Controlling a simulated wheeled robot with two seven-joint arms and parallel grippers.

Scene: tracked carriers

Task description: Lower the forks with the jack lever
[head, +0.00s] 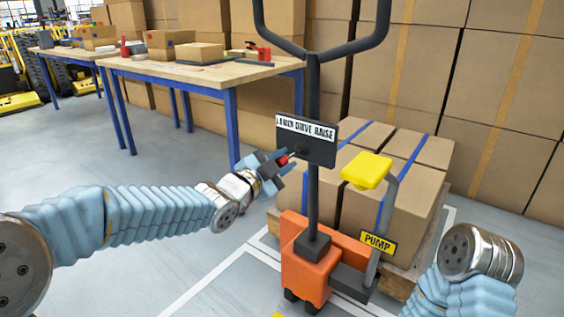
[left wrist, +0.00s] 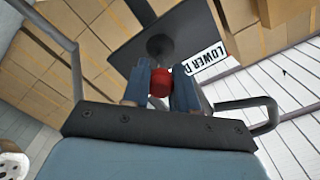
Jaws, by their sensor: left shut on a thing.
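The orange pallet jack (head: 300,262) stands upright with a dark post and a looped handle (head: 313,95). On the post is a dark plate (head: 318,152) with a sign reading LOWER DRIVE RAISE. The jack lever's red knob (head: 283,160) shows at the plate's lower left edge, under the LOWER end. My left gripper (head: 279,166) is shut on this knob; in the left wrist view the red knob (left wrist: 160,82) sits between the two fingers. The forks are hidden beneath the loaded pallet. My right gripper is out of view; only part of my right arm shows.
A yellow pedal (head: 367,170) on a grey arm with a PUMP label (head: 378,243) stands right of the post. Cartons (head: 385,190) sit on a wooden pallet (head: 440,213) behind. A workbench (head: 190,72) is at back left. Stacked cartons line the back.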

